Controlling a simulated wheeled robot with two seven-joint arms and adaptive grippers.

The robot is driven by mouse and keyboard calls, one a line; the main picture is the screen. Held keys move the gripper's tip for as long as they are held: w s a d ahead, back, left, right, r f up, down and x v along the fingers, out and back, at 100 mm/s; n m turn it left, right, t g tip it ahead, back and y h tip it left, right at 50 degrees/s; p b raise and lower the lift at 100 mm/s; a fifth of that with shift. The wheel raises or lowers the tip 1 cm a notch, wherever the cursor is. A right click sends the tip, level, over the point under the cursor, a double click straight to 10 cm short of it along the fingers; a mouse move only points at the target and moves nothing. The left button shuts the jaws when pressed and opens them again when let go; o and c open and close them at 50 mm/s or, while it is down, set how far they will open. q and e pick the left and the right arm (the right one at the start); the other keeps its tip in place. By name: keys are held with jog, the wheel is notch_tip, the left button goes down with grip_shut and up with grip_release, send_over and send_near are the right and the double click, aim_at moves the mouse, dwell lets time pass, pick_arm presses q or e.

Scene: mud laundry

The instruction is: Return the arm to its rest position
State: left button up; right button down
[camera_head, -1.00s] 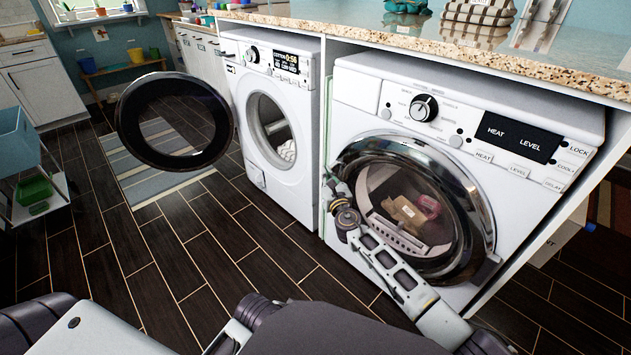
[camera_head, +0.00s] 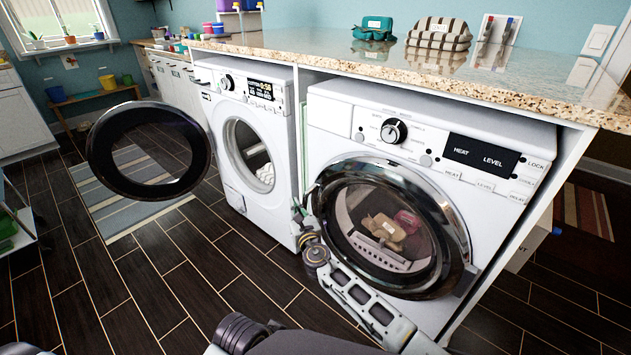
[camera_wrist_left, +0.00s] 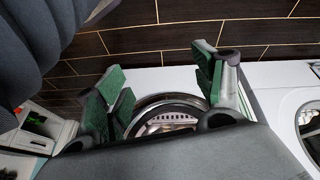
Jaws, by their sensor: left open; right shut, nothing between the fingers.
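My right arm (camera_head: 362,303) reaches up from the bottom of the head view toward the dryer's front. Its gripper (camera_head: 302,222) is shut and empty, at the left side of the dryer's round door. I cannot tell whether it touches the door or the machine. My left gripper is outside the head view. In the left wrist view its green-padded fingers (camera_wrist_left: 160,90) stand wide apart with nothing held. A round machine door (camera_wrist_left: 165,115) shows beyond them.
A granite counter (camera_head: 330,52) runs above both. Floor is clear in front.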

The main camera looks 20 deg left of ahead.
pick_arm(q)
jog(key=s+a+f+g+p, duration=0.1)
jog(key=a+f+p, duration=0.1)
jog(key=f+p, duration=0.3)
jog(key=a+f+y+p, duration=0.1)
jog(key=a+f+p, duration=0.1)
jog(key=f+p, duration=0.3)
jog(key=shift+s+f+g+y, duration=0.3)
jog(key=shift+s+f+g, duration=0.1)
jog(key=shift+f, duration=1.6)
